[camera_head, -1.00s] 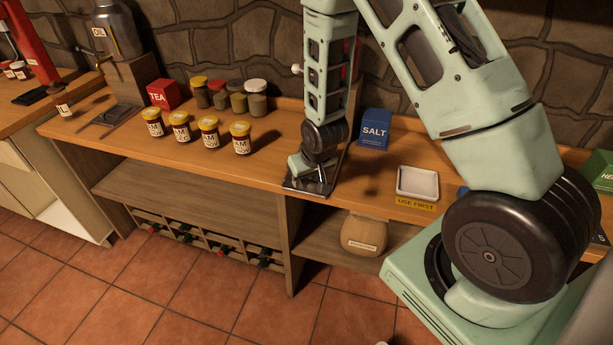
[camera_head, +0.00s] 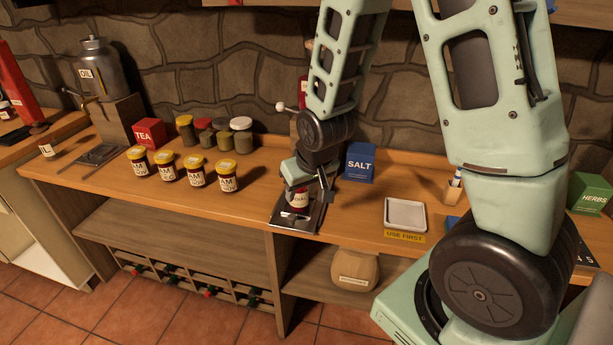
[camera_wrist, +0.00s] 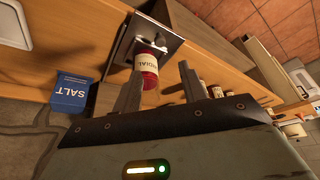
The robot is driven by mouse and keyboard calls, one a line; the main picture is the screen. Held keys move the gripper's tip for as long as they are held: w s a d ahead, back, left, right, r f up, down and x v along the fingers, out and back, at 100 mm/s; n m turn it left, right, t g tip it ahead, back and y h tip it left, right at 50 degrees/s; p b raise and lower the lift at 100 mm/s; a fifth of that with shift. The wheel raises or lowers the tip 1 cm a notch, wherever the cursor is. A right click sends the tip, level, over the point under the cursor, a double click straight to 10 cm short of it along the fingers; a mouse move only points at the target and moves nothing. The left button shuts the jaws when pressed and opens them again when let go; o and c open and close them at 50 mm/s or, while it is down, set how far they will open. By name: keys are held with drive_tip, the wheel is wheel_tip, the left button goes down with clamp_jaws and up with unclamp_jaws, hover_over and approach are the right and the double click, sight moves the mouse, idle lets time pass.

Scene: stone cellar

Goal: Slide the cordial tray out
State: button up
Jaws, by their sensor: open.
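The cordial bottle (camera_head: 298,200), red with a pale label, stands on a dark flat tray (camera_head: 290,222) at the counter's front edge. Both also show in the wrist view, the bottle (camera_wrist: 148,66) and the tray (camera_wrist: 163,42). My gripper (camera_head: 308,186) is at the bottle, partly hiding it and the tray. In the wrist view my gripper (camera_wrist: 160,70) is open, its fingers apart. The bottle shows between the fingertips, nearer the left one. I cannot tell whether they touch.
A blue salt box (camera_head: 360,163) stands behind, right of my gripper. Several yellow-lidded jam jars (camera_head: 198,172) stand to the left. A white dish (camera_head: 405,214) sits to the right above a "USE FIRST" label. A round jar (camera_head: 355,270) stands on the shelf below.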

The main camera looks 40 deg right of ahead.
drive_tip(key=shift+v, duration=2.55)
